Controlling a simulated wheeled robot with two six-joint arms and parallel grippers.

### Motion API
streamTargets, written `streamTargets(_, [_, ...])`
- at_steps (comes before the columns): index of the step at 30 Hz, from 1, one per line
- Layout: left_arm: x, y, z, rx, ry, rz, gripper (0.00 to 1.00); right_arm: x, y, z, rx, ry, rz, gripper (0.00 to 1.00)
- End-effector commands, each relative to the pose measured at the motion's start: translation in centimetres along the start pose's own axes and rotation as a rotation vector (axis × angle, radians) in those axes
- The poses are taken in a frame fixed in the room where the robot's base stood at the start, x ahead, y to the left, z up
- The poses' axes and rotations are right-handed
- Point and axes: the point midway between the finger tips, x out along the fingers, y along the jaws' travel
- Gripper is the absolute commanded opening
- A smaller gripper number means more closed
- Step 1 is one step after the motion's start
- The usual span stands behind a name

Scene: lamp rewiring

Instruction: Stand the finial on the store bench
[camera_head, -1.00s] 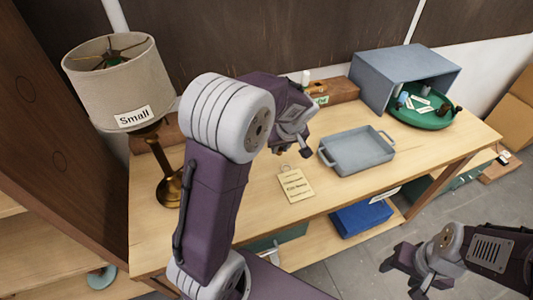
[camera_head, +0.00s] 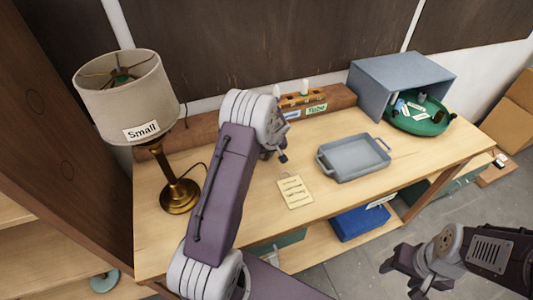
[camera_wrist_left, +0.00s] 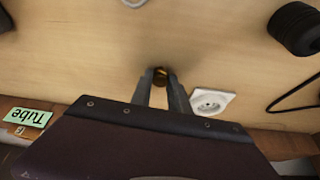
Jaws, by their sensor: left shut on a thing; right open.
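My left gripper (camera_head: 283,155) is above the middle of the wooden bench (camera_head: 240,220), left of the grey tray; my own arm partly hides it in the head view. In the left wrist view its fingers (camera_wrist_left: 160,80) are shut on a small brass-coloured piece, which looks like the finial (camera_wrist_left: 160,77). Only a little of it shows between the fingertips, so I cannot tell its tilt. Bare bench top lies around it in that view. My right gripper (camera_head: 398,262) is open and empty, low at the right, off the bench.
A shaded lamp (camera_head: 180,190) labelled "Small" stands at the left. A grey tray (camera_head: 353,158), a paper tag (camera_head: 295,192), a blue-grey box (camera_head: 400,75) and a green round dish (camera_head: 435,124) are on the bench. A wooden rack (camera_head: 340,96) runs along the back. A white square piece (camera_wrist_left: 211,102) lies near my left fingers.

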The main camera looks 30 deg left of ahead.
Motion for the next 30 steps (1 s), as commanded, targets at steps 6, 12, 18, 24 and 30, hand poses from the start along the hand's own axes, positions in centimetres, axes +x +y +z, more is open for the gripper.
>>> streamTargets(6, [0.1, 0.0, 0.0, 0.000, 0.000, 0.000, 0.00, 0.2, 0.0, 0.0, 0.000, 0.000, 0.000, 0.57])
streamTargets(12, [0.2, 0.0, 0.1, 0.000, 0.000, 0.000, 0.43, 0.4, 0.0, 0.0, 0.000, 0.000, 0.000, 0.57])
streamTargets(18, [0.2, 0.0, 0.1, 0.000, 0.000, 0.000, 0.43, 0.4, 0.0, 0.0, 0.000, 0.000, 0.000, 0.57])
streamTargets(24, [-0.5, 0.0, -0.2, 0.000, 0.000, 0.000, 0.43, -0.4, 0.0, 0.0, 0.000, 0.000, 0.000, 0.57])
streamTargets(30, [-4.1, 0.1, -0.1, -0.001, 0.004, 0.002, 0.43, 0.3, 0.0, 0.0, 0.000, 0.000, 0.000, 0.57])
